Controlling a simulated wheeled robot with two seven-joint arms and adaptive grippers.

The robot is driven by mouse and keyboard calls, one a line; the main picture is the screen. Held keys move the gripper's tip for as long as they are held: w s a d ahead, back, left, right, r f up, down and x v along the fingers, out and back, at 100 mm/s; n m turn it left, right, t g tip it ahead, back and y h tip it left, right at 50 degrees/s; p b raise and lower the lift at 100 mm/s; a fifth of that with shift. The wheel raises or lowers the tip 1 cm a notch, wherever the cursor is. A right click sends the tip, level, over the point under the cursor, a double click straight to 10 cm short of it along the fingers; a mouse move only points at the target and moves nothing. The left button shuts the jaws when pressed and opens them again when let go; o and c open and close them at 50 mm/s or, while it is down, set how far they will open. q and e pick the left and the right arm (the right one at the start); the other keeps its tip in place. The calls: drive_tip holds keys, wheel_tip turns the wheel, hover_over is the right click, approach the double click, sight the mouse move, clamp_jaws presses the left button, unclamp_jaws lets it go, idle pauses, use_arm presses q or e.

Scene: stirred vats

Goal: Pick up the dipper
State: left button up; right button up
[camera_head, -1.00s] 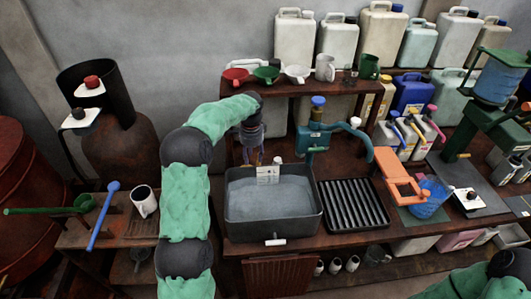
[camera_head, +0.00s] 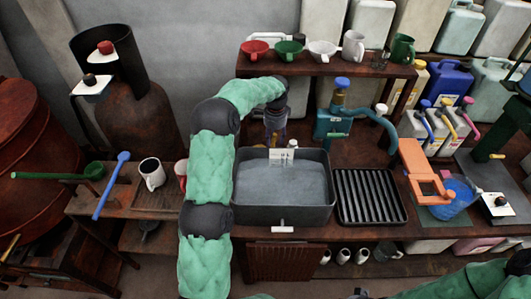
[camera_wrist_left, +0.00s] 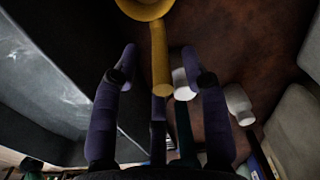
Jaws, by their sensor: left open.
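In the left wrist view a yellow dipper-like thing (camera_wrist_left: 159,60) has a straight handle running down between my fingers; its round end is cut off at the top edge. My left gripper (camera_wrist_left: 159,52) is open, with fingers on both sides of the handle and gaps showing. In the head view my left gripper (camera_head: 275,130) points down behind the grey tank (camera_head: 325,205), and the yellow thing is barely visible there. A green long-handled dipper (camera_head: 60,175) and a blue-handled one (camera_head: 110,187) lie on the left bench. My right gripper is not in view.
The tank holds grey liquid. A black ribbed tray (camera_head: 370,196) and an orange clamp-like device (camera_head: 420,172) stand to its right. A shelf (camera_head: 325,66) with funnels and mugs is behind my left gripper. A white mug (camera_head: 151,174) stands left of my arm.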

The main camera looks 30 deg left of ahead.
sight(274, 143)
use_arm(q)
wheel_tip(274, 143, down, 4)
drive_tip(key=shift+w+a+f+b, duration=0.1)
drive_tip(key=shift+a+f+b, duration=0.05)
drive_tip(key=shift+b, duration=0.75)
clamp_jaws()
